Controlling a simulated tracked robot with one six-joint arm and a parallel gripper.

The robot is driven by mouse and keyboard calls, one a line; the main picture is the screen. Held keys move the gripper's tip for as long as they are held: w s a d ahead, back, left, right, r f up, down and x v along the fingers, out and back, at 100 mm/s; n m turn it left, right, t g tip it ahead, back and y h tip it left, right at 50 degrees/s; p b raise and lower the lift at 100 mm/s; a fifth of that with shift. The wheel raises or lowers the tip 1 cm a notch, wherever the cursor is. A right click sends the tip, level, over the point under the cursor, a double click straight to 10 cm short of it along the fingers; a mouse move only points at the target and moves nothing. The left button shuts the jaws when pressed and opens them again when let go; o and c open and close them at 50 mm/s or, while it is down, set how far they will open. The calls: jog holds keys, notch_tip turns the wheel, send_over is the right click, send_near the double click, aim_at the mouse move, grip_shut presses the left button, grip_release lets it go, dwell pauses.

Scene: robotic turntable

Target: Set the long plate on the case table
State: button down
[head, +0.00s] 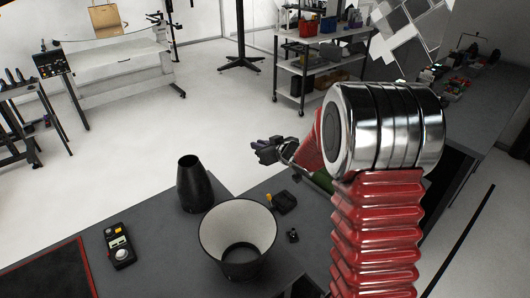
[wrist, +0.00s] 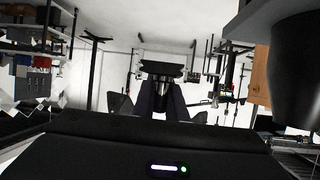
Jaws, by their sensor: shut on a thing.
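My gripper (head: 268,151) is held out past the dark worktop's far edge in the head view, left of my red and chrome arm. In the wrist view my gripper (wrist: 162,98) is shut on a dark flat piece (wrist: 163,68), which I take to be the long plate. It lies crosswise at the fingertips, and its full length is hard to make out. In the head view it blends with the dark fingers. A white-topped table (head: 110,57) stands at the back left; I cannot tell whether it is the case table.
On the grey worktop (head: 165,250) are a black tapered vessel (head: 192,187), a wide pale-lined cone (head: 238,236) and a handheld meter (head: 119,247). A shelf cart (head: 318,58) with red bins stands behind. White floor between is clear.

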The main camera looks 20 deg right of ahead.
jog(key=s+a+r, duration=0.5)
jog(key=s+r, duration=0.2)
jog(key=r, duration=0.2)
jog(key=shift+s, duration=0.35)
jog(key=shift+s, duration=0.1)
